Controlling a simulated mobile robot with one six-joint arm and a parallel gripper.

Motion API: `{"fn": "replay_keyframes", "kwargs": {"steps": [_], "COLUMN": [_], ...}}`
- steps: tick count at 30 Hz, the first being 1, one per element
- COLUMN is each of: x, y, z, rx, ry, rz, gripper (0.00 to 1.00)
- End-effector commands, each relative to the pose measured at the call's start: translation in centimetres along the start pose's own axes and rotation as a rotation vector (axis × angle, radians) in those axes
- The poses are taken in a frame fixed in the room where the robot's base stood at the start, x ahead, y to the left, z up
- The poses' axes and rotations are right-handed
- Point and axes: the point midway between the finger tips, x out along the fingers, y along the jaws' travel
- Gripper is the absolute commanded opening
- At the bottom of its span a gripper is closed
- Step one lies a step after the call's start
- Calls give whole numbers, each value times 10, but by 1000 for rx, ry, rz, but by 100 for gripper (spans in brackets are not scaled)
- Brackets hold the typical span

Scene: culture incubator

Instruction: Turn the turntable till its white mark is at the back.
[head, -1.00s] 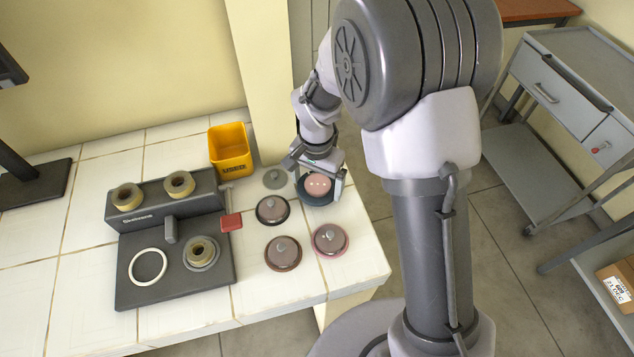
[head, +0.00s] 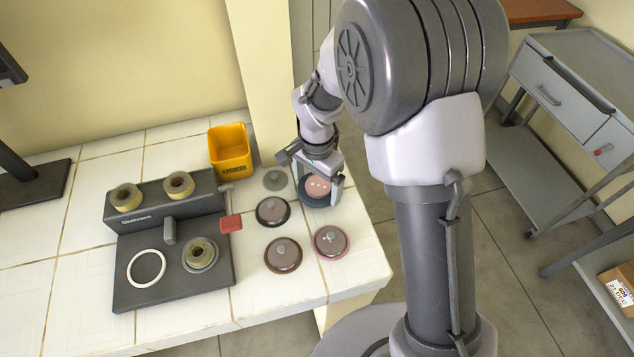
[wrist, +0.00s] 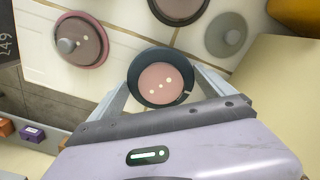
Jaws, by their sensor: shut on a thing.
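A small white mark (wrist: 187,92) shows on the rim at the lower right in the wrist view, opposite the pink-rimmed lid, so towards the back. I cannot make the mark out in the head view.
Close by stand a grey disc (head: 275,180), a black-rimmed lid (head: 272,211), a brown-rimmed lid (head: 283,255) and a pink-rimmed lid (head: 331,242), all knobbed. A yellow bin (head: 230,150) and a dark machine (head: 175,240) are further left. A wall pillar (head: 270,80) rises behind.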

Motion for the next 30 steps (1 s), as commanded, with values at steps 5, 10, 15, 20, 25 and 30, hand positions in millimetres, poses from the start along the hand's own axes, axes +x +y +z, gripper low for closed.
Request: {"fn": "replay_keyframes", "kwargs": {"steps": [5,10,15,20,25,30], "x": [-1,-1,0,-16,-73,-128], "y": [-1,-1,0,-1,-1,-1], "z": [0,0,0,0,-1,-1], "rx": [0,-1,-1,-1,0,0], "ry": [2,1,1,2,4,3], "rz": [-2,-2,-1,-3,-6,-5], "gripper": [52,100,100,100,100,100]}}
